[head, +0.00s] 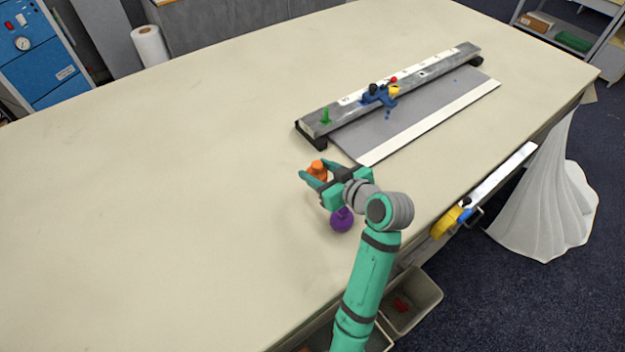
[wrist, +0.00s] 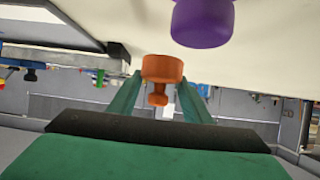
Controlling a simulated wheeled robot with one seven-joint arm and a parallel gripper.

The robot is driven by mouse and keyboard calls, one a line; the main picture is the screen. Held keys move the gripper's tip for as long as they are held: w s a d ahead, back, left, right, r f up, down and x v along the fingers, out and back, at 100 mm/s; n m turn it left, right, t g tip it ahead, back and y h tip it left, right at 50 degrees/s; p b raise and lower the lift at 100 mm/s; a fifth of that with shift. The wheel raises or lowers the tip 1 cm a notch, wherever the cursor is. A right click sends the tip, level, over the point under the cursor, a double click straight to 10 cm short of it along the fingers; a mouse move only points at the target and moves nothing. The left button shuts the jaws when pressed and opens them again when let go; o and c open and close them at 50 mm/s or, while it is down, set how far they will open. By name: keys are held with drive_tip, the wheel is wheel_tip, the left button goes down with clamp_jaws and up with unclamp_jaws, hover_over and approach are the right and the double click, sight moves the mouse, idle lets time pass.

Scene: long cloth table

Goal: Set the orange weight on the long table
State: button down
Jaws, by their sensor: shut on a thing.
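The orange weight (head: 317,168) is between the two green fingers of my gripper (head: 316,176), over the long table (head: 180,190). In the wrist view the orange weight (wrist: 162,68) sits between the fingertips, its wide part toward the table and its narrow knob the other way. My gripper is shut on it. The weight is upright; I cannot tell whether its base touches the tabletop. A purple weight (head: 342,221) stands on the table just in front of my gripper; it also shows in the wrist view (wrist: 203,22).
A long grey rail (head: 400,88) with a grey sheet (head: 420,115) lies behind and right of my gripper. Small blue, red, yellow and green parts sit on the rail. A yellow clamp (head: 446,222) is at the table's front edge. The table's left side is bare.

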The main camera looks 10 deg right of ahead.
drive_tip(key=shift+w+a+f, duration=0.25)
drive_tip(key=shift+a+f, duration=0.15)
drive_tip(key=shift+f, duration=0.1)
drive_tip(key=shift+w+a+f, duration=0.1)
drive_tip(key=shift+a+f, duration=0.05)
drive_tip(key=shift+f, duration=0.75)
drive_tip(key=shift+w+a+f, duration=0.1)
drive_tip(key=shift+f, duration=0.8)
drive_tip(key=c, duration=0.9)
unclamp_jaws()
drive_tip(key=shift+f, duration=0.2)
drive_tip(key=shift+c, duration=0.2)
drive_tip(key=shift+r, duration=0.1)
drive_tip(key=shift+s+d+r, duration=0.15)
drive_tip(key=shift+s, duration=0.15)
drive_tip(key=v, duration=1.1)
drive_tip(key=shift+s+d, duration=0.1)
drive_tip(key=shift+s, duration=0.15)
drive_tip(key=shift+w, duration=0.1)
